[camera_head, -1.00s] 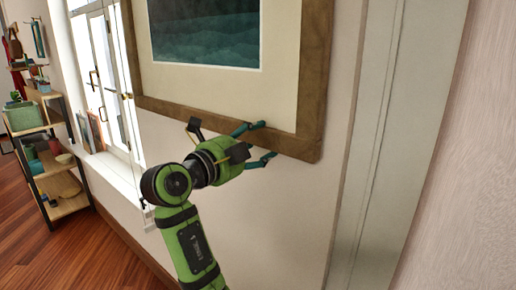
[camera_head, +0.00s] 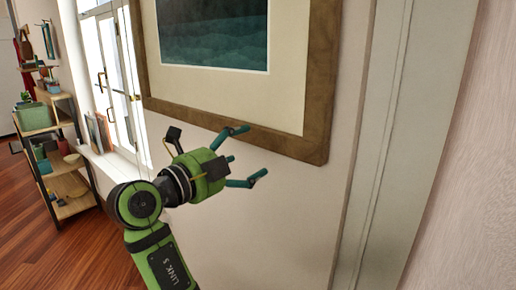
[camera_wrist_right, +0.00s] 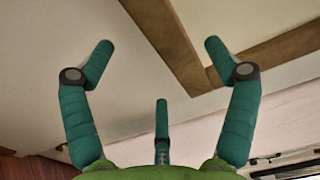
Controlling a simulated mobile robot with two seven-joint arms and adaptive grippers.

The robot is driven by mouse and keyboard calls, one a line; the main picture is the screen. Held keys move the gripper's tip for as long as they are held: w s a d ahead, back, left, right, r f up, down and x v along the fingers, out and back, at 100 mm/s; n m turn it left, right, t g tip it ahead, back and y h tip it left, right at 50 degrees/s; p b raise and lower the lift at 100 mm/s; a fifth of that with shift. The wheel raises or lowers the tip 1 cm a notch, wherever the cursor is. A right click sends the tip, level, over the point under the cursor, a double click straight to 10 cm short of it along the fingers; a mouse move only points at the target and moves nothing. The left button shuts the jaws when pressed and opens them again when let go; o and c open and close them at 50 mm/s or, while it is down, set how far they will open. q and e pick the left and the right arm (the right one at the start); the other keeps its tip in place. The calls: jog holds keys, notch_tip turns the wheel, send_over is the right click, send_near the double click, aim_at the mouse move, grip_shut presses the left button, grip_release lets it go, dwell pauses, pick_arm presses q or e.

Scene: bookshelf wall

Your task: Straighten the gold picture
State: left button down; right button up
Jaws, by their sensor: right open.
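The picture (camera_head: 240,116) hangs on the wall at the upper middle of the head view. It has a brown-gold wooden frame, a cream mat and a dark teal seascape; its top is cut off. Its lower edge slopes down to the right in this angled view, so I cannot tell its true tilt. My right gripper (camera_head: 248,154) is open and empty, just below the lower edge, with an upper fingertip close to the frame. In the right wrist view, a frame corner (camera_wrist_right: 200,82) shows between the spread fingers (camera_wrist_right: 158,55). My left gripper is not in view.
A pale vertical trim panel (camera_head: 375,150) stands on the wall right of the picture. A window (camera_head: 108,75) is to the left. A shelf unit (camera_head: 65,180) with plants and pots stands farther left on the wooden floor. The wall below the picture is bare.

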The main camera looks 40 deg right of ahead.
jog(key=a, duration=0.5)
jog(key=shift+s+a, duration=0.25)
jog(key=shift+a, duration=0.05)
